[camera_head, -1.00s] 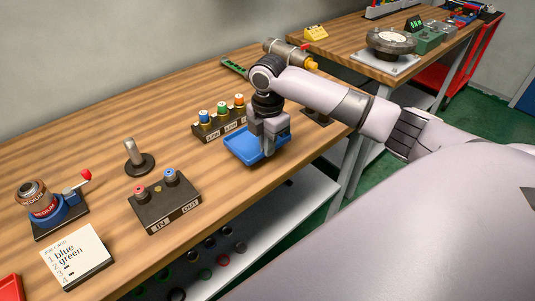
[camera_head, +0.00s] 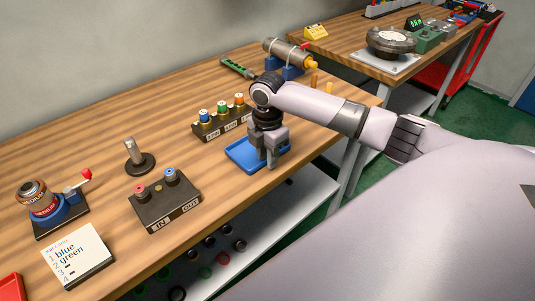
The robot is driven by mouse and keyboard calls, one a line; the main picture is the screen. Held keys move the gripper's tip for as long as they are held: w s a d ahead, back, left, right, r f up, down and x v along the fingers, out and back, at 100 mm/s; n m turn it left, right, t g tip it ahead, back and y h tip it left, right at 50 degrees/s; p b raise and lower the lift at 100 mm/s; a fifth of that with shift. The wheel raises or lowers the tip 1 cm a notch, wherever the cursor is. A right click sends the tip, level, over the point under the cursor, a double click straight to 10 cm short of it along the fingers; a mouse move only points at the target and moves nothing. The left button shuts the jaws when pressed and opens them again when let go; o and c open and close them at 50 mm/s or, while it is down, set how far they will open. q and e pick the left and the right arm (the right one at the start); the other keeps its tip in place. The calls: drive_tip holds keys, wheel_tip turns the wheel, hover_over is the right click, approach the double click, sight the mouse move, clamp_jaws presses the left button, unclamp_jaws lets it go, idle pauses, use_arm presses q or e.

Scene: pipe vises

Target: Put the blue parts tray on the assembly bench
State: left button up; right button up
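The blue parts tray (camera_head: 241,156) is a shallow, empty-looking tray at the front edge of the near wooden bench (camera_head: 104,138), in front of the row of coloured fittings. It looks level and on or very close to the bench top. My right gripper (camera_head: 271,161) points down over the tray's right side, with its fingers at the right wall. It appears shut on that wall, though the fingers hide the grip itself. My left gripper is out of view.
Close behind the tray stands the black block with coloured fittings (camera_head: 221,120). The IN/OUT block (camera_head: 166,202) and an upright grey peg (camera_head: 135,151) are to its left. A pipe vise (camera_head: 287,60) stands behind my arm. A second bench (camera_head: 345,47) is at the back right.

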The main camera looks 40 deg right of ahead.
wheel_tip(320, 180, up, 12)
drive_tip(key=shift+r+b, duration=0.15)
drive_tip(key=shift+b, duration=0.2)
drive_tip(key=shift+s, duration=0.1)
idle(0.5)
